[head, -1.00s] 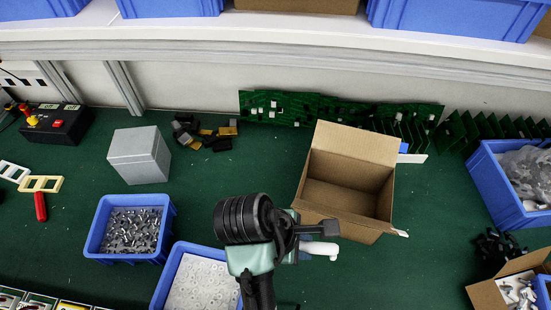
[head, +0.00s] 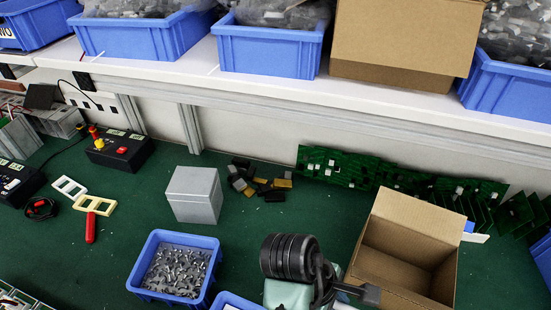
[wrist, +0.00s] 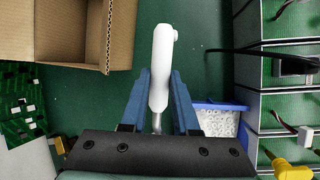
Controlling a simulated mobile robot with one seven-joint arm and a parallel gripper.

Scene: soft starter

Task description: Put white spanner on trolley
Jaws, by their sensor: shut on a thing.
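The white spanner (wrist: 161,70) is in my gripper (wrist: 160,78) in the wrist view. It has a white rounded body with a small knob near its far end and a thin metal part toward my palm. The two blue fingers are shut on it, one on each side. In the head view my wrist is at the bottom edge, left of the open cardboard box; my fingers are mostly cut off or hidden there. I see no trolley in either view.
The open cardboard box (head: 390,285) is close by and also shows in the wrist view (wrist: 85,60). A grey box (head: 194,196), a blue bin of metal parts (head: 140,295) and green circuit boards (head: 345,168) are on the green bench. A loaded shelf (head: 300,100) overhangs the back.

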